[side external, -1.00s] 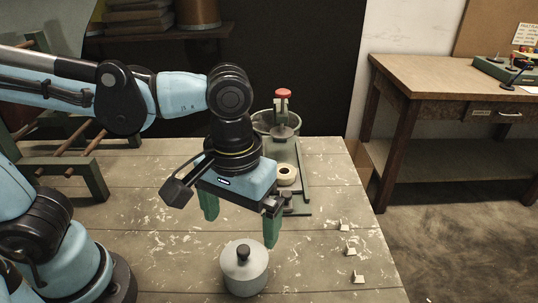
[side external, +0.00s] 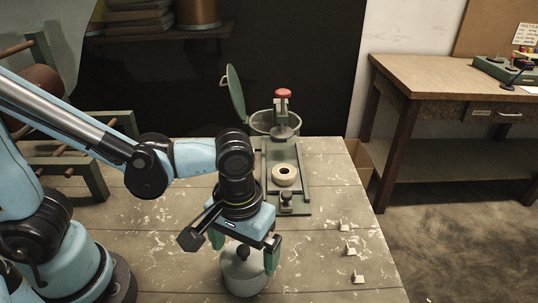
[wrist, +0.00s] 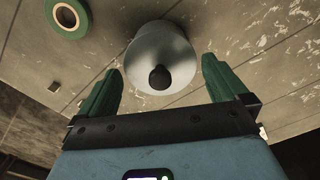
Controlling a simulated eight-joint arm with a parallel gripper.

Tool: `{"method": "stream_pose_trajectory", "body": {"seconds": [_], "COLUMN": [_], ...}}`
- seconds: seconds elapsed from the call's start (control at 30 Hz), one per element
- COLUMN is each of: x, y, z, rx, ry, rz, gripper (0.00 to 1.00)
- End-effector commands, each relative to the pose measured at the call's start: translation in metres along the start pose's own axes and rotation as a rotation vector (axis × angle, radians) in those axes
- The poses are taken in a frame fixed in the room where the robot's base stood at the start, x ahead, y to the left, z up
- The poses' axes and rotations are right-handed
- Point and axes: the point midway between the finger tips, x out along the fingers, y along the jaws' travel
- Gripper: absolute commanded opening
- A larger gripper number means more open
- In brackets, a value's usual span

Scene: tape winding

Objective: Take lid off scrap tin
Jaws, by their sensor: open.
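The scrap tin (side external: 243,283) is a grey round tin standing on the wooden table near its front. Its lid (wrist: 160,50) is on it, with a dark round knob (wrist: 159,78) in the middle. My gripper (side external: 244,262) is above the tin, pointing down, with its green fingers apart on either side of the knob. In the wrist view my gripper (wrist: 163,78) is open and empty, and the knob lies between the fingers without visible contact. My gripper partly hides the lid in the side view.
A green fixture (side external: 300,195) with a cream tape roll (side external: 284,174) and a red-topped post stands behind. A bin (side external: 262,122) with a raised green lid is at the back. Small pale pieces (side external: 350,250) lie to the right. A green roll (wrist: 69,18) shows in the wrist view.

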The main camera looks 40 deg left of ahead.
Motion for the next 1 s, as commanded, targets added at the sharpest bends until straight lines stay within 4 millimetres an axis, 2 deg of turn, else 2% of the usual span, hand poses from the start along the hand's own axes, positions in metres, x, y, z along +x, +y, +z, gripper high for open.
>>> {"method": "stream_pose_trajectory", "body": {"seconds": [0.37, 0.6, 0.63, 1.0], "x": [0.0050, 0.0049, 0.0048, 0.0015], "y": [0.0000, 0.0000, 0.0000, 0.0001], "z": [0.0003, 0.0003, 0.0003, 0.0003], "rx": [0.001, 0.001, 0.001, 0.001], "ry": [0.000, 0.000, 0.000, 0.000], "rz": [0.001, 0.001, 0.001, 0.001], "gripper": [0.98, 0.62, 0.60, 0.60]}}
